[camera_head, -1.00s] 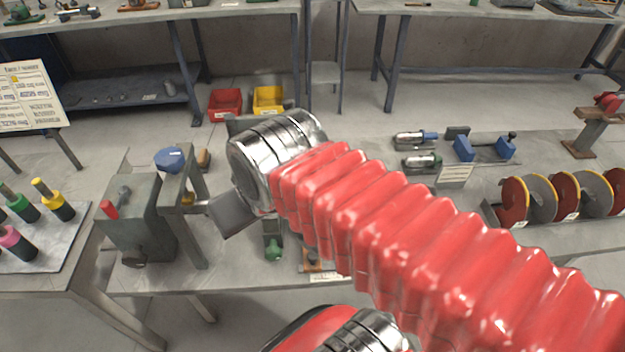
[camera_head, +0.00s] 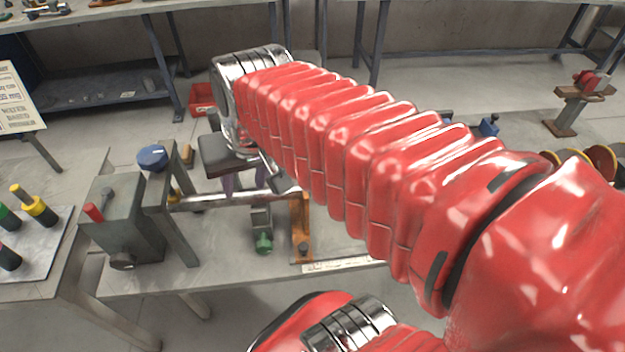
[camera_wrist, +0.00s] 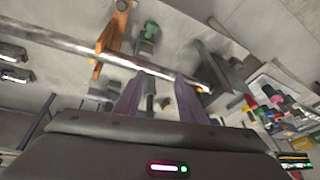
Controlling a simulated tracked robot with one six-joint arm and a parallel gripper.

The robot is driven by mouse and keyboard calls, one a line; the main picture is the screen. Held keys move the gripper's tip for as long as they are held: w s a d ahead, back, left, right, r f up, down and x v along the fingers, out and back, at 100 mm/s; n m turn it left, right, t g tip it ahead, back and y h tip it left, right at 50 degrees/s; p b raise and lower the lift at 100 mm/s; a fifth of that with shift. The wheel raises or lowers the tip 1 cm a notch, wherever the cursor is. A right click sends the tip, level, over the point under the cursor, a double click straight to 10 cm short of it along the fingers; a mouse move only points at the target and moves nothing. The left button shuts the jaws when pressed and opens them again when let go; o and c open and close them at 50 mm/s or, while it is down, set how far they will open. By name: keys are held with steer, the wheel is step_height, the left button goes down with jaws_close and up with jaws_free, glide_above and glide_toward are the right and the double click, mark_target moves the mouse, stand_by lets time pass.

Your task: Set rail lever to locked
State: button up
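A metal rail (camera_head: 215,200) runs from a grey block (camera_head: 128,215) to an orange bracket (camera_head: 300,225); the wrist view also shows the rail (camera_wrist: 70,42) slanting across. A green-knobbed part (camera_head: 264,243) hangs at the rail's near side, and its knob shows in the wrist view (camera_wrist: 150,29). No label tells which is the rail lever. My gripper (camera_wrist: 160,82) is open, its two purple fingers apart over the rail, with a dark post (camera_wrist: 150,95) seen between them. Contact cannot be told.
A blue round knob (camera_head: 152,157) stands behind the grey block. Colored pegs (camera_head: 35,205) stand on a board at the left. A sign (camera_head: 18,98) and a red bin (camera_head: 203,98) are farther back. My arm hides much of the bench's right side.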

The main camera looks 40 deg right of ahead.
steer(key=w+d+f+m+g+y, duration=0.1)
steer(key=d+f+m, duration=0.3)
steer(key=d, duration=0.5)
steer(key=w+d+f+m+g+y, duration=0.1)
steer(key=w+d+f+m+y, duration=0.1)
steer(key=d+m, duration=0.5)
steer(key=w+d+f+m+g+y, duration=0.1)
steer(key=w+d+f+m, duration=0.2)
steer(key=d, duration=0.9)
step_height(320, 180, down, 3)
steer(key=m, duration=0.2)
steer(key=shift+d+r+m, duration=0.2)
steer(key=shift+d+m, duration=0.05)
steer(key=shift+m, duration=0.05)
steer(key=shift+w+a, duration=0.1)
steer(key=x, duration=1.3)
steer(key=shift+a+f, duration=0.3)
steer(key=shift+a, duration=0.05)
